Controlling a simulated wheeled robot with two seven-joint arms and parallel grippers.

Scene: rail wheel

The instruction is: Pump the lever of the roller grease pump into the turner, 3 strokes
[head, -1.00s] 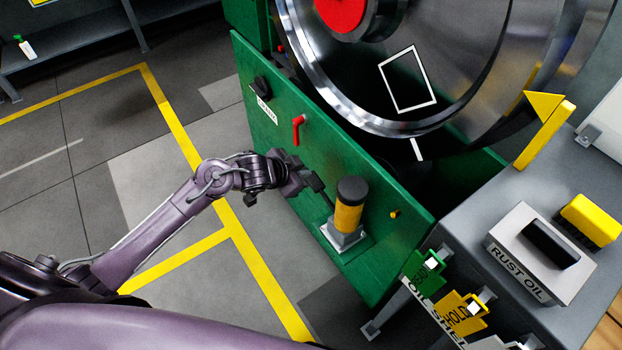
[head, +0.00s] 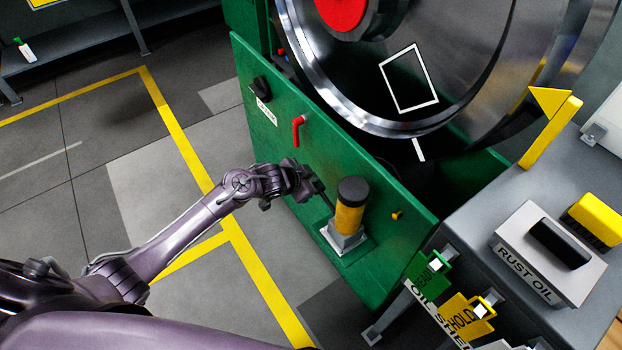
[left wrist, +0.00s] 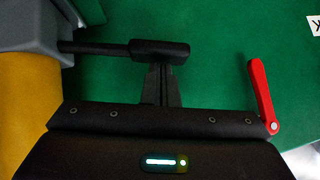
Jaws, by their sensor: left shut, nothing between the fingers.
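The grease pump (head: 349,211) is a yellow cylinder with a dark cap on a grey base, fixed to the front of the green turner (head: 300,165). Its thin dark lever (head: 326,199) sticks out toward the left. In the left wrist view the lever's black grip (left wrist: 160,52) lies crosswise just beyond my fingers, and the pump's yellow body (left wrist: 35,108) is at the left edge. My left gripper (head: 310,184) is shut and empty, with its fingertips (left wrist: 160,72) at the grip; whether they touch it I cannot tell. My right gripper is not in view.
A red handle (head: 298,130) is on the turner's panel left of the pump, also in the left wrist view (left wrist: 262,95). A large steel wheel (head: 480,100) stands above. A grey bench (head: 480,220) with a rust oil box (head: 545,260) is at right. Floor at left is clear.

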